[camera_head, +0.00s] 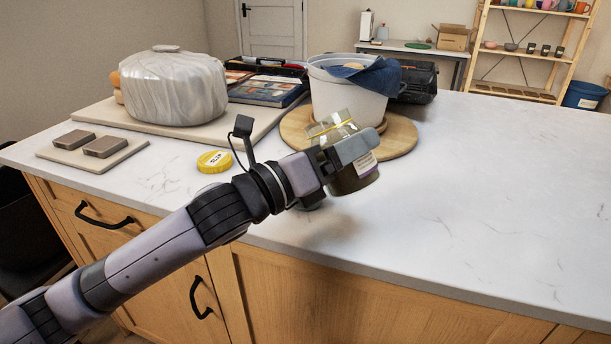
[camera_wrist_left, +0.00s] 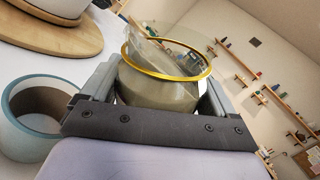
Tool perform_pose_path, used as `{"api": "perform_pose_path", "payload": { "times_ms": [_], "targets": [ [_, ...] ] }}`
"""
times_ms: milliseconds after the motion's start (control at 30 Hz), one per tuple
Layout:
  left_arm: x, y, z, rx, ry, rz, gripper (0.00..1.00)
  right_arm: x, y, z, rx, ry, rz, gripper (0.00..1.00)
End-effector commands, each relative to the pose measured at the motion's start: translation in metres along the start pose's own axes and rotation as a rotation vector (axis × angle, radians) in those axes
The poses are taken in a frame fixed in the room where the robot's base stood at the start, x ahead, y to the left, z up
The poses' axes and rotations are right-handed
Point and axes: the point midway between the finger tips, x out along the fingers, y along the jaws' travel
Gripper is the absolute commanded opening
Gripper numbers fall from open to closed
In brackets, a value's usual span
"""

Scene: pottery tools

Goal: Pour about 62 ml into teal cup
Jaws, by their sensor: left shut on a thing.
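A glass jar (camera_head: 352,182) with a yellow rim and a paper label holds grey-brown slip. My left gripper (camera_head: 337,160) is shut on the jar and holds it tilted above the counter. In the left wrist view, the jar (camera_wrist_left: 158,92) sits between the fingers of my gripper (camera_wrist_left: 155,95), its clear upper part above the slip. The teal cup (camera_wrist_left: 12,132) stands upright at the left of that view, beside the gripper and apart from the jar's rim. In the head view the cup is mostly or wholly hidden by my arm.
A yellow lid marked SLIP (camera_head: 214,161) lies on the counter. A white bucket (camera_head: 345,98) with a blue cloth stands on a round wooden board (camera_head: 403,141) behind the jar. The counter's right side (camera_head: 500,190) is clear.

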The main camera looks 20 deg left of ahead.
Motion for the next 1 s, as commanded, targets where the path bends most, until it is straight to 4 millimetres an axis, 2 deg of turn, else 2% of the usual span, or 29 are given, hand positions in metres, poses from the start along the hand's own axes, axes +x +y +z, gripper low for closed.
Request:
{"api": "perform_pose_path", "payload": {
  "times_ms": [733, 1000],
  "targets": [
    [0.001, -0.005, 0.015, -0.147, -0.046, -0.008, 0.10, 0.006, 0.001, 0.005, 0.003, 0.000, -0.002, 1.00],
    [0.001, -0.005, 0.015, -0.150, -0.046, -0.007, 0.10, 0.006, 0.001, 0.004, 0.004, 0.000, -0.002, 1.00]
  ]
}}
